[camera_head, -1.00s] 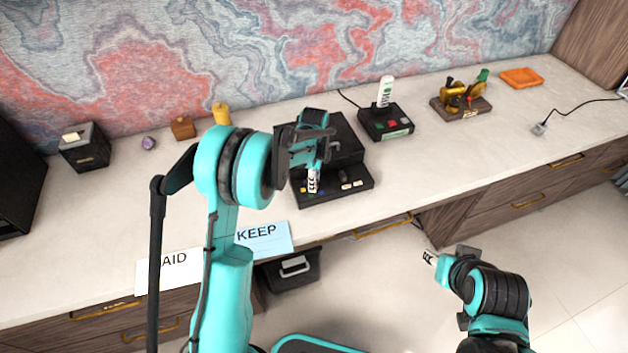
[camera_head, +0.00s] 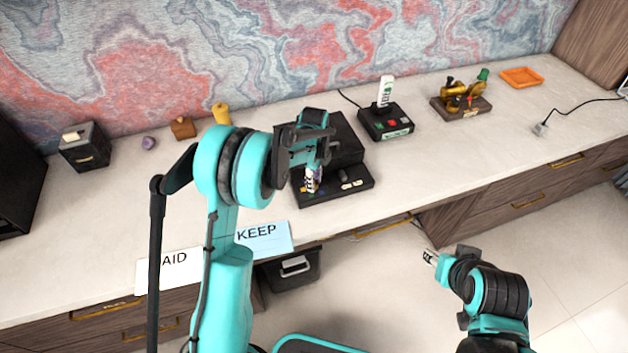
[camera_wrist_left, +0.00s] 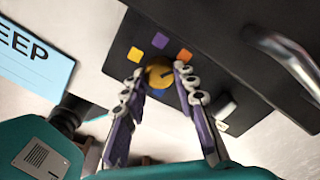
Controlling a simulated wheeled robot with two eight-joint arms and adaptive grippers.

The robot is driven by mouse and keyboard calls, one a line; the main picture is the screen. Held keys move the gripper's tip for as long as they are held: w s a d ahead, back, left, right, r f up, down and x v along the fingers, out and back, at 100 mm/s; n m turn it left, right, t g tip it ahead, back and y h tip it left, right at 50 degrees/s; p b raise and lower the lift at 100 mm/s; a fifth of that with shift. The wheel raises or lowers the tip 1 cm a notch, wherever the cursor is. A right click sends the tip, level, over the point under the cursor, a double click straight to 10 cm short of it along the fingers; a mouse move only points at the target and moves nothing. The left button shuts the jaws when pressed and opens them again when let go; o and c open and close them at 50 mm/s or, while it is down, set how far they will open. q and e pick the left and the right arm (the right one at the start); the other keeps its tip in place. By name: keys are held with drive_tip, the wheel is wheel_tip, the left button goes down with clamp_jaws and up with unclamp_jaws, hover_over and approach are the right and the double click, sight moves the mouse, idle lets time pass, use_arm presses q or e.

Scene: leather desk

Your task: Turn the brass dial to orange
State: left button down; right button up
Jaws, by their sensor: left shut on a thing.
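The brass dial (camera_wrist_left: 160,76) sits on the sloped front of a black box (camera_head: 350,145) on the desk. In the left wrist view it lies between the fingertips of my left gripper (camera_wrist_left: 160,82), shut on its sides. I cannot tell which colour the dial points to. In the head view the left gripper (camera_head: 312,182) hides the dial. My right gripper (camera_head: 429,257) hangs in front of the desk, away from the box.
A black button box (camera_head: 386,123) with a white upright piece stands right of the dial box. A brass device on a wooden base (camera_head: 462,106) and an orange tray (camera_head: 521,77) are farther right. A KEEP card (camera_head: 262,240) lies near the front edge.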

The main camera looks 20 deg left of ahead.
use_arm(q)
drive_tip(key=c, duration=1.2)
unclamp_jaws()
wheel_tip(320, 180, up, 12)
drive_tip(key=shift+r, duration=0.1)
drive_tip(key=s+r+n+t, duration=0.3)
drive_tip(key=s+r+n, duration=0.55)
drive_tip(key=s, duration=0.45)
drive_tip(key=s+f+n+t, duration=0.1)
drive_tip(key=s+n, duration=0.3)
drive_tip(key=s+f+n+t, duration=0.1)
drive_tip(key=s+n, duration=0.3)
drive_tip(key=s+f+n+t, duration=0.2)
drive_tip(key=s+n, duration=0.2)
drive_tip(key=s, duration=0.1)
drive_tip(key=shift+a, duration=0.25)
